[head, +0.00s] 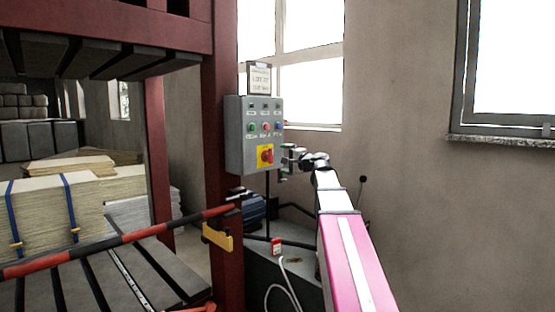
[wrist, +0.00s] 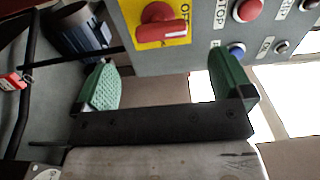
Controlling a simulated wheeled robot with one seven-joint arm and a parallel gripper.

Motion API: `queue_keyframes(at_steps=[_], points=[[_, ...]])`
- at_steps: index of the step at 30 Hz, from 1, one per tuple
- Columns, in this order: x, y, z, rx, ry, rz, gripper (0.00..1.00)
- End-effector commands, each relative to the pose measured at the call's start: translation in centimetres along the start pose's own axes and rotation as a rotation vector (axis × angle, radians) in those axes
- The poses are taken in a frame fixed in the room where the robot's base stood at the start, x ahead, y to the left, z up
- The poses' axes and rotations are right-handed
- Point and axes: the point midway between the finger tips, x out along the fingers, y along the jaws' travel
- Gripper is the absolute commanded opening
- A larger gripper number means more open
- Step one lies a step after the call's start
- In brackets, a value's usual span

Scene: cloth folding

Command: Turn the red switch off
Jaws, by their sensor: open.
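The red switch (head: 265,153) is a rotary knob on a yellow plate, low on the front of a grey control box (head: 235,135). In the wrist view the red switch (wrist: 162,24) is at the top, beside the printed word "OFF" on its yellow plate (wrist: 146,35). My gripper (head: 287,160) is just right of the box in the head view. In the wrist view my gripper (wrist: 165,82) has its two green pads wide apart, with nothing between them. The switch lies beyond the pads, apart from them.
Small buttons, one a red stop button (wrist: 249,9), sit near the switch. A red post (head: 224,230) stands beside the box. A striped bar (head: 130,237) crosses at lower left. A window (head: 305,95) and bare wall are behind. A blue motor (wrist: 78,32) lies below the box.

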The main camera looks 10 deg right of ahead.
Motion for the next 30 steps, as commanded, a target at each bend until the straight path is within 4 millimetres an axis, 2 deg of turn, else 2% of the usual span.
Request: queue_keyframes(at_steps=[1,6,16,19,23,30], points=[[-0.8,0.0,0.1,0.0,0.001,0.0,0.98],[-1.9,0.0,0.0,-0.001,0.0,0.0,0.98],[-2.0,0.0,0.0,-0.001,-0.001,0.001,0.98],[-1.9,0.8,0.2,-0.007,-0.003,0.016,0.98],[-1.6,4.9,1.5,-0.045,-0.019,0.098,0.98],[-1.9,18.3,5.9,-0.185,-0.101,0.386,0.98]])
